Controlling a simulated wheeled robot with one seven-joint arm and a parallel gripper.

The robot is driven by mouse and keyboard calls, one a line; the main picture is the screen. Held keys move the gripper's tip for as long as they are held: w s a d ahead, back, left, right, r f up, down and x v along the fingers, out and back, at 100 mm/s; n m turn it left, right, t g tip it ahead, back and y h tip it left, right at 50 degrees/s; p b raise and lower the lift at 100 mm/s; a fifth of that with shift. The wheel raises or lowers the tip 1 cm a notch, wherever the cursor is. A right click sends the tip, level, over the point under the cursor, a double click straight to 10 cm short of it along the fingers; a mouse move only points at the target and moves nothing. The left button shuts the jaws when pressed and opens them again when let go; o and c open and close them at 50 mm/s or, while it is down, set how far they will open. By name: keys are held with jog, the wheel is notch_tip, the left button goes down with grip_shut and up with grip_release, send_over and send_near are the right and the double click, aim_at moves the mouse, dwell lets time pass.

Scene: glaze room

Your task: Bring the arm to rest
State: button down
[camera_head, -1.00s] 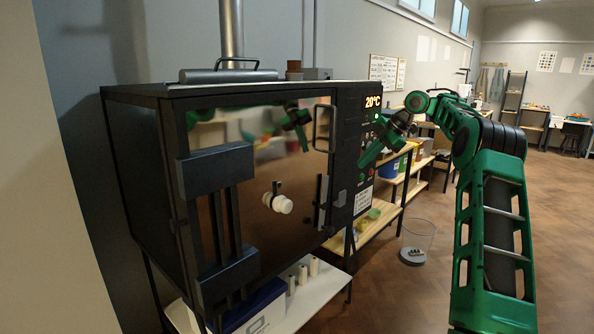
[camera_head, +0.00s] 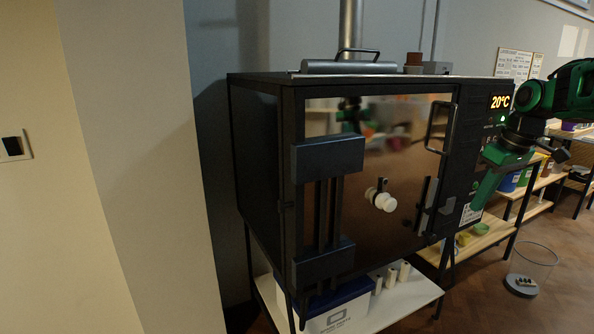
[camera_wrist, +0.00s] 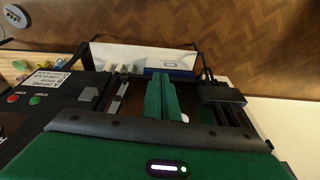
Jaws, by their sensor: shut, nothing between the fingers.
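My arm reaches in from the right edge of the head view. My gripper (camera_head: 484,194) hangs tilted down in front of the kiln's control panel, with its fingers closed together and nothing between them. The wrist view shows the green fingers (camera_wrist: 161,97) side by side, pointing toward the kiln front and the shelf below. I cannot tell from the views whether they touch the kiln.
A white shelf (camera_head: 405,303) under the kiln holds a white and blue box (camera_head: 340,312) and pale cylinders. A wooden shelf (camera_head: 484,236) and a clear bin (camera_head: 530,268) stand at right. A wall (camera_head: 140,170) is close at left. Floor is free at lower right.

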jog(key=s+a+f+m, duration=0.1)
jog(key=s+f+m, duration=0.2)
jog(key=s, duration=0.8)
jog(key=s+a+f+m+g, duration=0.1)
jog(key=s+f+m, duration=0.3)
jog(key=s, duration=0.7)
jog(key=s+a+f+m+g+h, duration=0.1)
jog(key=s+f+m, duration=0.3)
jog(key=s, duration=0.7)
jog(key=shift+s+a+f, duration=0.25)
jog(key=shift+s+f, duration=0.15)
jog(key=shift+f, duration=0.3)
